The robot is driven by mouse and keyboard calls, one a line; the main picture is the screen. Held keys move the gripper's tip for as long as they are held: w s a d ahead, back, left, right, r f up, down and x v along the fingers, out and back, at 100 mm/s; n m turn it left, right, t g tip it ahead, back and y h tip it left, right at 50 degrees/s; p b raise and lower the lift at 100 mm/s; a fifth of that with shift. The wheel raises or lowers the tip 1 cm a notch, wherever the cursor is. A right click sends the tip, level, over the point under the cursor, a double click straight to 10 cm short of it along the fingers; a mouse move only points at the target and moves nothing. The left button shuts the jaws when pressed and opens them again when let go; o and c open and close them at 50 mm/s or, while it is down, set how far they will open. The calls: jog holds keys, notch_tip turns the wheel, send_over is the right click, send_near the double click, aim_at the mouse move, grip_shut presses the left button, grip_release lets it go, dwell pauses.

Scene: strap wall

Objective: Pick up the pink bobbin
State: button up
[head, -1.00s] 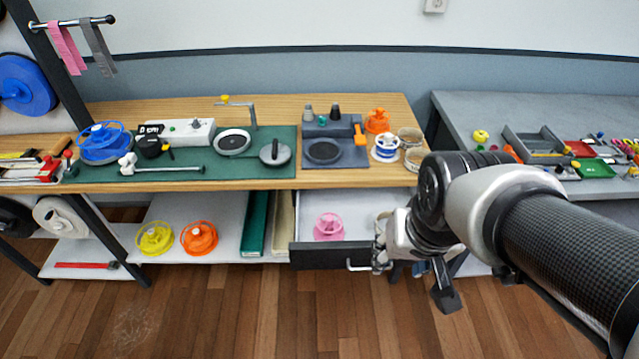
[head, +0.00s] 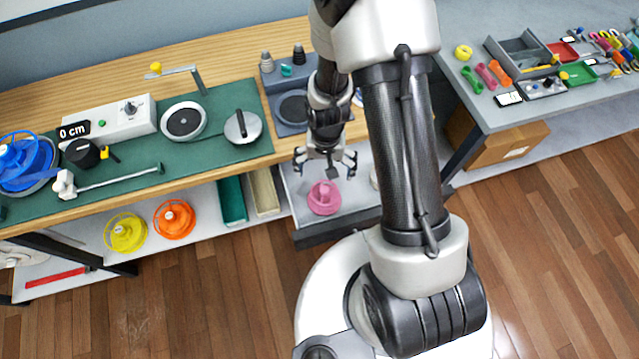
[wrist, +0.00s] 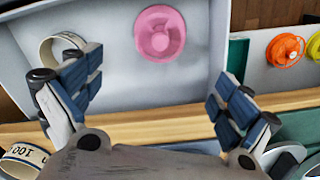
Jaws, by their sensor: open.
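The pink bobbin (head: 324,197) stands in the open drawer (head: 343,222) below the wooden bench. It also shows in the wrist view (wrist: 160,34), on the pale drawer floor ahead of my fingers. My gripper (head: 325,163) is open and empty. In the head view it hangs just behind and above the bobbin, apart from it. In the wrist view its two fingers (wrist: 157,88) are spread wide, with the bobbin beyond the gap between them.
A white roll (wrist: 62,50) lies in the drawer beside the left finger in the wrist view. The wooden bench edge (wrist: 150,128) runs close under my gripper. Orange (head: 174,219) and yellow (head: 125,232) spools sit on the lower shelf, left of the drawer.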

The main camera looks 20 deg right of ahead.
aim_at(324, 187)
notch_tip(324, 187, down, 10)
jog(key=b, duration=0.2)
jog(key=shift+f+b, duration=0.2)
jog(key=shift+b, duration=0.15)
jog(key=f+b, duration=0.2)
jog(key=f, duration=0.1)
jog(key=f+b, duration=0.1)
jog(key=f, duration=0.1)
jog(key=shift+s+f+b, duration=0.15)
jog(key=shift+s+b, duration=0.15)
jog(key=shift+s, duration=0.05)
jog(key=c, duration=1.2)
jog(key=shift+r, duration=0.2)
jog(key=shift+c, duration=0.2)
